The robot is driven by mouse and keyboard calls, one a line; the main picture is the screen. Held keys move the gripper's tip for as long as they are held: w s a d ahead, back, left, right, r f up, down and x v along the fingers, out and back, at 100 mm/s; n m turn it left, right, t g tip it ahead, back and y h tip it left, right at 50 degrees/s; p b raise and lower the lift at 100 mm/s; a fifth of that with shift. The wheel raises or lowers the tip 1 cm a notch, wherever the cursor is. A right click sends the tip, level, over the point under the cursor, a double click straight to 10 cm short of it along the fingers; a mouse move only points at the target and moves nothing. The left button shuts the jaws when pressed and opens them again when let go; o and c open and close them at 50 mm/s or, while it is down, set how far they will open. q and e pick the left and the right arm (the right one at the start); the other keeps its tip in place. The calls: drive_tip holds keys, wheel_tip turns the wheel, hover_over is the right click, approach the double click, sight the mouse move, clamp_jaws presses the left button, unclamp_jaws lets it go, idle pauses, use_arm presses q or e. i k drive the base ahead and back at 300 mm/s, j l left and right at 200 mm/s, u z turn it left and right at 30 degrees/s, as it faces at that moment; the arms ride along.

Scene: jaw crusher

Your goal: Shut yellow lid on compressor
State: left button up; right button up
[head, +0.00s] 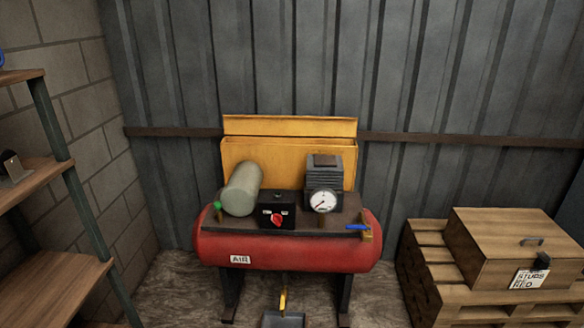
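The yellow lid (290,150) stands up, open, at the back of the compressor, close to the corrugated wall. The compressor has a red tank (287,252) marked AIR on dark legs. On its dark top plate are a grey-green cylinder (242,188), a black box with a red knob (276,212), a finned motor block (324,172) and a round white gauge (323,200). A green knob shows at the left end and a blue-handled valve (360,228) at the right. Neither of my grippers is in view.
Wooden shelves (50,285) stand at the left by the block wall. A wooden crate (515,247) sits on pallets (430,270) at the right. A small tray with a yellow handle (283,302) is below the tank. The air in front of the compressor looks clear.

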sight(234, 125)
drive_tip(key=i+l+z, duration=0.1)
drive_tip(key=i, duration=0.3)
drive_tip(key=i+l+z, duration=0.1)
drive_tip(key=i+l, duration=0.2)
drive_tip(key=i+l+z, duration=0.1)
drive_tip(key=i, duration=0.35)
